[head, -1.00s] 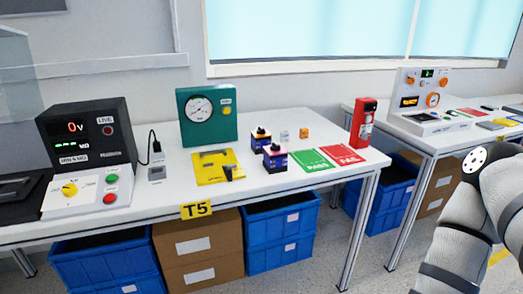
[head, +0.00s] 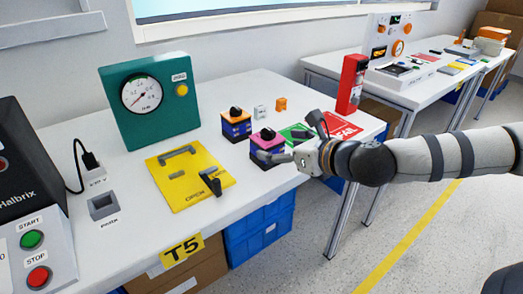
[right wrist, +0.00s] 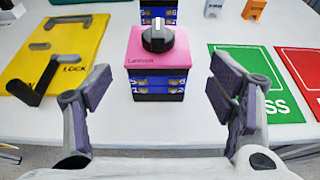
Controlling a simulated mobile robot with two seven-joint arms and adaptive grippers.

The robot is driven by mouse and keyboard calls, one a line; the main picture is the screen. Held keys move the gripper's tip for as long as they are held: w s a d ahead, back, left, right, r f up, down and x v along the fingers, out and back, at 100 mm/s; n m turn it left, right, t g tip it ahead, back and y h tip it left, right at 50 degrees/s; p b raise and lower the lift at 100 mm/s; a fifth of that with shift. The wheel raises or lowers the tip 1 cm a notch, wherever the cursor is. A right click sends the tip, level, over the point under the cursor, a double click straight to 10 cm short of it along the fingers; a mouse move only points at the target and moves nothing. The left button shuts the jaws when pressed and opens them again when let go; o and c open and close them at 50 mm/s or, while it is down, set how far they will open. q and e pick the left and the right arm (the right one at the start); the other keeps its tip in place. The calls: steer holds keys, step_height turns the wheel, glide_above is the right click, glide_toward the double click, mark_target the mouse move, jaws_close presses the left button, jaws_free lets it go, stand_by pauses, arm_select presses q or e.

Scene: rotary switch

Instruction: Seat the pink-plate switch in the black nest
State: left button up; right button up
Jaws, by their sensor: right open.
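The pink-plate switch (head: 269,141) stands upright on the white table, with a black knob on top and a dark blue and black body. In the right wrist view the pink-plate switch (right wrist: 157,60) is straight ahead, centred between the fingers. My right gripper (head: 292,139) is open and empty close to it. In the right wrist view the fingers of my right gripper (right wrist: 160,88) are spread wider than the switch, with gaps on both sides. I cannot make out a black nest in the current frames. My left gripper is not in view.
An orange-plate switch (head: 236,124) stands just behind the pink one. A yellow LOCK plate (head: 185,192) with a black lever lies left. Green (right wrist: 249,85) and red (right wrist: 305,75) cards lie right. A grey block with a dark recess (head: 103,205) and a black machine (head: 25,165) are farther left.

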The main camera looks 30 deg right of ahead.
mark_target(267, 141)
steer(key=x, duration=0.4)
steer(key=shift+w+a+b, duration=0.1)
steer(key=shift+w+b, duration=0.25)
steer(key=shift+b, duration=0.05)
steer(key=shift+w, duration=0.45)
steer(key=shift+r, duration=0.1)
steer(key=c, duration=1.4)
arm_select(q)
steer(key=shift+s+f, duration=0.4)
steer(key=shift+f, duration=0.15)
arm_select(e)
steer(key=shift+r, duration=0.1)
